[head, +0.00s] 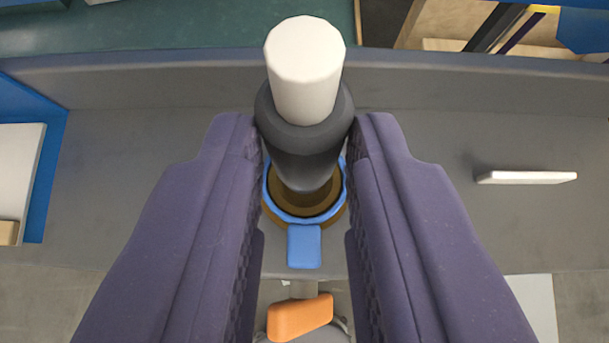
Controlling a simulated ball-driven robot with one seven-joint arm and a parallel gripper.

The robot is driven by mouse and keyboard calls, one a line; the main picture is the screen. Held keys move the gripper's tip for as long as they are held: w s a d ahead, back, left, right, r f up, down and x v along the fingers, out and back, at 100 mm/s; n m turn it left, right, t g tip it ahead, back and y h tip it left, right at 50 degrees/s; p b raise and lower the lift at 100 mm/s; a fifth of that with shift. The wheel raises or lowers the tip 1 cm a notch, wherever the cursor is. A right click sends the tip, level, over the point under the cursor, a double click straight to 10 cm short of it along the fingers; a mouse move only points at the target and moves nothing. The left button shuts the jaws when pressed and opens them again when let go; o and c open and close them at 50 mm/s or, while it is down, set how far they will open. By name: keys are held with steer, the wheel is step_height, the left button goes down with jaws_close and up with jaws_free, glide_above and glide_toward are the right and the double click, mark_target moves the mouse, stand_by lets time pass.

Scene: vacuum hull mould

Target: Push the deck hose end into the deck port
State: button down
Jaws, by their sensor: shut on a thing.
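My gripper (304,150), with two purple fingers, is shut on the deck hose end (300,165). The hose end is a dark grey cylinder with a thicker collar and a white top part (304,70). It points down and away from the camera, over the deck port (306,218). The port is a brown ring with a blue rim and a blue tab on its near side. The hose end's lower tip overlaps the port opening in this view. I cannot tell whether it is inside the opening or just above it.
An orange handle (300,318) sits below the port between my fingers. A white bar (526,177) lies at the right on the grey surface (430,140). A blue-edged panel (55,150) is at the left. The grey surface around the port is mostly clear.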

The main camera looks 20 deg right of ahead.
mark_target(305, 186)
steer(key=shift+f+b, duration=1.55)
steer(key=shift+f, duration=0.05)
steer(key=c, duration=0.8)
jaws_free()
steer(key=v, duration=0.7)
steer(key=shift+s+a+r, duration=0.1)
steer(key=shift+s+r, duration=0.15)
steer(key=shift+s, duration=0.05)
steer(key=s+a+n+t+y+b, duration=0.1)
steer(key=a+b, duration=0.3)
steer(key=b, duration=0.4)
steer(key=s+a+f+n+t+y+b, duration=0.1)
steer(key=s+a+t+b, duration=0.1)
steer(key=a+b, duration=0.3)
steer(key=s+a+n+t+b, duration=0.1)
steer(key=a+b, duration=0.4)
steer(key=b, duration=0.7)
steer(key=shift+s+a+f+t+y, duration=0.1)
steer(key=shift+s+a+t+y, duration=0.15)
steer(key=shift+s, duration=0.35)
steer(key=shift+s+f+t+y, duration=0.15)
steer(key=shift+s+t, duration=0.2)
steer(key=shift+s, duration=0.25)
